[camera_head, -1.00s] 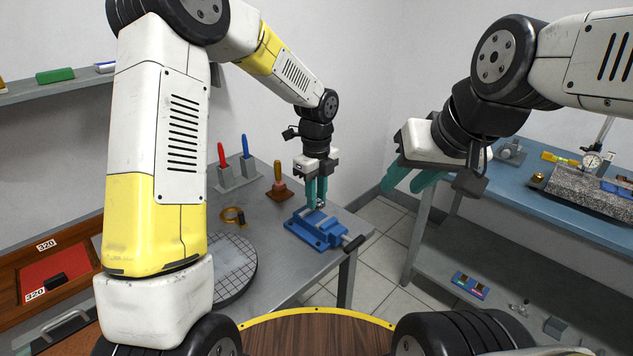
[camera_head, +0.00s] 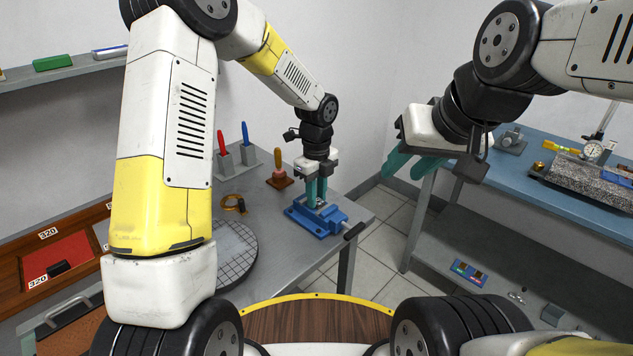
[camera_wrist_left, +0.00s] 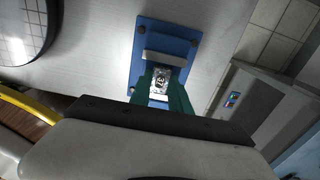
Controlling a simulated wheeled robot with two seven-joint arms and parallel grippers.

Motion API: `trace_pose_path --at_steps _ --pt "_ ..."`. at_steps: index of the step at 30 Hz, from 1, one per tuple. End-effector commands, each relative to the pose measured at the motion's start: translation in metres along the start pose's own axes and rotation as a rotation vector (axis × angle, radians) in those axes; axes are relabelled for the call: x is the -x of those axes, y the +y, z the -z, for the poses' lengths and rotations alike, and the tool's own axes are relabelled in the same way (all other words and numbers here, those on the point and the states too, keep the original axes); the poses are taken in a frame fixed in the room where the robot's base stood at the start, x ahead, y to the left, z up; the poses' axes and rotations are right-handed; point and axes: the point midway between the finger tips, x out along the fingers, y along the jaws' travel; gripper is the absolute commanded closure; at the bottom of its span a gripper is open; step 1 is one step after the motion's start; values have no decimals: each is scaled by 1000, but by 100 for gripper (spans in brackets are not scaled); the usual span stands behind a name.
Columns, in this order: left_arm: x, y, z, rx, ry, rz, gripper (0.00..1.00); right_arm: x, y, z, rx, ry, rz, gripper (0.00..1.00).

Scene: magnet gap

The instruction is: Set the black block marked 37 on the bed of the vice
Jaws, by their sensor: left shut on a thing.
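The blue vice (camera_head: 325,222) stands on the grey bench near its right corner, and its blue bed also shows in the left wrist view (camera_wrist_left: 146,36). My left gripper (camera_head: 317,198) points straight down over the vice, its teal fingers at the vice's jaws. In the left wrist view it is shut on a small block (camera_wrist_left: 160,79) with dark and pale marks, seen against the vice between the jaws. I cannot read its number or tell whether it touches the bed. My right gripper (camera_head: 408,165) hangs in the air to the right, its teal fingers apart and empty.
Behind the vice stand a brown-handled tool (camera_head: 278,168) and red and blue tools in holders (camera_head: 248,158). A round gridded plate (camera_head: 235,252) and a brass ring (camera_head: 233,204) lie left. The vice's handle (camera_head: 354,231) overhangs the bench edge. A blue bench (camera_head: 540,185) stands right.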

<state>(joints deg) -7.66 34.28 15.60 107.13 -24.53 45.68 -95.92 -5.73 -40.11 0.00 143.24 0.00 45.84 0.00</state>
Motion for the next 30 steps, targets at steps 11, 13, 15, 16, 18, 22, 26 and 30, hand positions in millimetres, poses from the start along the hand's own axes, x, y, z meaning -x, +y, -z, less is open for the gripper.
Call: trace_pose_path --at_steps 11,13,15,16,18,22,26,30 --pt "0 0 0 0 0 1 100 0 0 0 0 0 0 64" --pt "-1 0 0 0 0 1 100 0 0 0 0 0 0 64" --pt "-1 0 0 0 0 1 100 0 0 0 0 0 0 64" --pt "-2 0 0 0 0 1 100 0 0 0 0 0 0 64" --pt "-2 0 0 0 0 1 100 0 0 0 0 0 0 64" --pt "-3 0 0 0 0 1 100 0 0 0 0 0 0 64" --pt "-4 0 0 0 0 1 65 0 0 0 0 0 0 64" --pt "-4 0 0 0 0 1 52 0 0 0 0 0 0 64"
